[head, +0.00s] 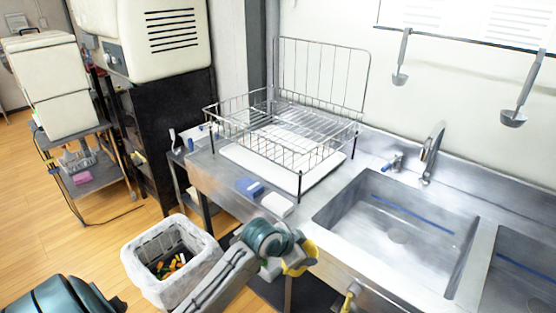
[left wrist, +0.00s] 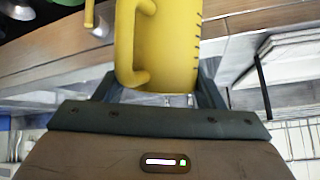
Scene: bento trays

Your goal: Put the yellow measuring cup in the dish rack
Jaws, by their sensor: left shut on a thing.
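The yellow measuring cup (left wrist: 172,48) fills the top middle of the left wrist view, with its handle on the left and dark marks on its right side. My left gripper (left wrist: 165,98) is shut on it. In the head view my left gripper (head: 285,264) is in front of the counter's front edge, and part of the yellow cup (head: 302,260) shows beside it. The wire dish rack (head: 290,128) stands on the counter behind and above the gripper, apart from the cup. It looks empty, over a white drip tray (head: 262,172). My right gripper is not in view.
A sink basin (head: 395,230) lies right of the rack, with a faucet (head: 430,155) behind. A blue sponge (head: 249,187) and a white block (head: 277,205) lie at the counter edge before the rack. A lined waste bin (head: 150,280) stands below left. Ladles (head: 402,62) hang on the wall.

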